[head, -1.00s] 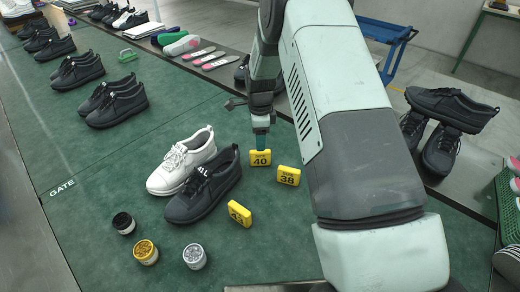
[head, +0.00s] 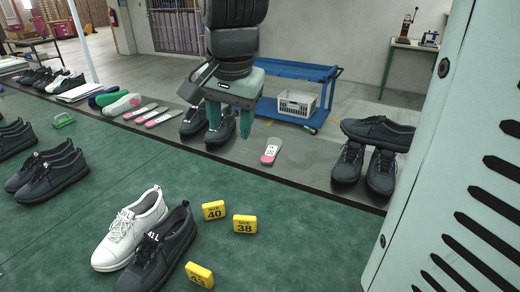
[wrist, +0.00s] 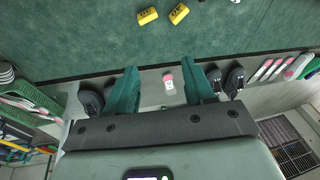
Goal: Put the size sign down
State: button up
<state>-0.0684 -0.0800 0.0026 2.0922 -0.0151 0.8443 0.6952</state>
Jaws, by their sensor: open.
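The yellow size 40 sign (head: 214,210) rests on the green mat right of a dark shoe (head: 158,252). The yellow size 38 sign (head: 245,224) sits just to its right, apart from it. A third yellow sign (head: 199,274), seemingly 43, is nearer the bottom edge. My gripper (head: 230,122) is raised, open and empty, well beyond the signs and above the grey strip. In the wrist view, two yellow signs (wrist: 147,16) (wrist: 179,13) show at the top edge, far from the spread fingers.
A white shoe (head: 130,228) stands beside the dark one. On the grey strip are a pink-and-grey insole (head: 270,151), several more insoles and stacked dark shoes (head: 378,132) at right. A blue cart (head: 295,90) stands behind. The mat right of the signs is clear.

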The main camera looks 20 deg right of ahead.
jog(key=s+d+r+n+t, duration=0.1)
jog(key=s+n, duration=0.2)
jog(key=s, duration=0.5)
jog(key=s+d+r+n+t, duration=0.1)
jog(key=s+n, duration=0.3)
jog(key=s, duration=0.5)
jog(key=shift+r, duration=0.25)
jog(key=o, duration=0.4)
jog(key=shift+w+a, duration=0.15)
jog(key=shift+w, duration=0.05)
jog(key=o, duration=0.5)
jog(key=shift+m+g, duration=0.3)
jog(key=shift+m, duration=0.2)
jog(key=w, duration=0.1)
jog(key=w+a+f, duration=0.1)
jog(key=w+f, duration=0.1)
jog(key=shift+w+a, duration=0.1)
jog(key=shift+a, duration=0.15)
jog(key=m+g, duration=0.5)
jog(key=m, duration=0.3)
send_over(198, 269)
notch_tip(198, 269, down, 21)
notch_tip(198, 269, down, 11)
jog(key=shift+r, duration=0.1)
